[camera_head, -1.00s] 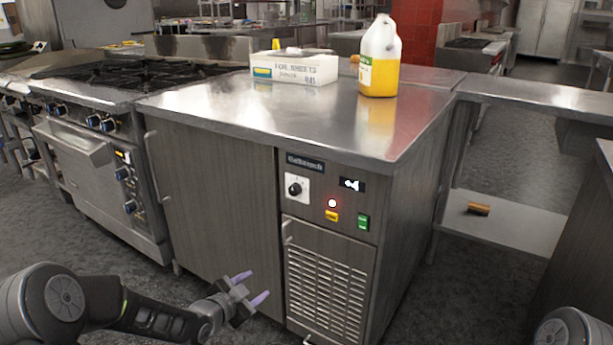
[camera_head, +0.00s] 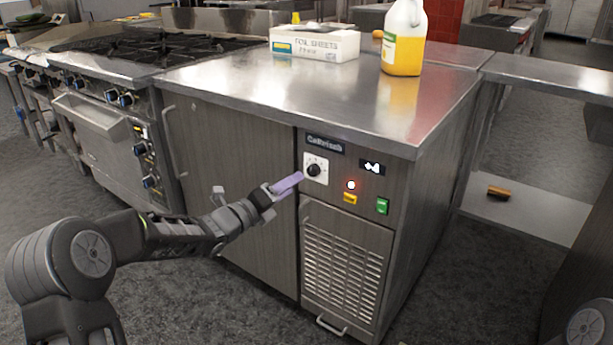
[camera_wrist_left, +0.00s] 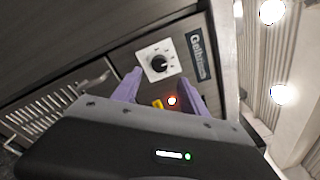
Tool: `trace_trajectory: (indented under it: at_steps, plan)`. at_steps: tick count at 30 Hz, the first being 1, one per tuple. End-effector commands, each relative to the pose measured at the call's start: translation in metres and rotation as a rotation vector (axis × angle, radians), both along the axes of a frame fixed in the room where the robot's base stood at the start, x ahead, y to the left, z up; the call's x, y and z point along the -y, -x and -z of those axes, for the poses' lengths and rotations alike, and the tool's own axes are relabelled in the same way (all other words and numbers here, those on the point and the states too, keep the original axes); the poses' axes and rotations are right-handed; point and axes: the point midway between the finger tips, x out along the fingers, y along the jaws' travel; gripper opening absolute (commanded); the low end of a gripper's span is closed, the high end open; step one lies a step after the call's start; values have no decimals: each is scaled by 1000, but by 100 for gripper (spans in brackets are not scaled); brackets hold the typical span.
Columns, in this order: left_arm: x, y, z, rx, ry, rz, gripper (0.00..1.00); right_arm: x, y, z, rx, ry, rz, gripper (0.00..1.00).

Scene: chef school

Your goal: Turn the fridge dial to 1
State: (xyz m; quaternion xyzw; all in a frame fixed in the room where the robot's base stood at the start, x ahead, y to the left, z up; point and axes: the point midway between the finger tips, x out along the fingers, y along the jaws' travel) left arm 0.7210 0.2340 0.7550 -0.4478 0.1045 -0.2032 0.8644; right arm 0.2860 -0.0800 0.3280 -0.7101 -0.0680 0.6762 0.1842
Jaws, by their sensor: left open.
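The fridge dial (camera_head: 314,170) is a black knob on a white square plate, high on the front panel of the steel fridge (camera_head: 236,160). The dial also shows in the left wrist view (camera_wrist_left: 158,63), beyond the purple fingertips and uncovered. My left gripper (camera_head: 288,184) is open, just left of and slightly below the dial in the head view, and holds nothing. Its two purple fingers show apart in the left wrist view (camera_wrist_left: 160,90). I cannot read the dial's setting. My right gripper is out of view.
A vent grille (camera_head: 343,262) is below. A jug (camera_head: 404,40) and a white box (camera_head: 315,44) stand on the counter top.

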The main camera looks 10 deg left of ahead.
Motion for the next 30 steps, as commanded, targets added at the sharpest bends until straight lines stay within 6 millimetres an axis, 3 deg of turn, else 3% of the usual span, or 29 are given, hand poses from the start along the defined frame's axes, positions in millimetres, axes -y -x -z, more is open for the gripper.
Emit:
trace_trajectory:
  at_steps: [15, 24, 30]
  plan:
    - [31, -60, 1, -1, 3, 0, 51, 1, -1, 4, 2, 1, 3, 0]
    - [32, -63, 0, -2, 2, -1, 51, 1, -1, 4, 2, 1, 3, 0]
    - [32, -63, 0, -2, 2, -1, 35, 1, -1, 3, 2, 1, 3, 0]
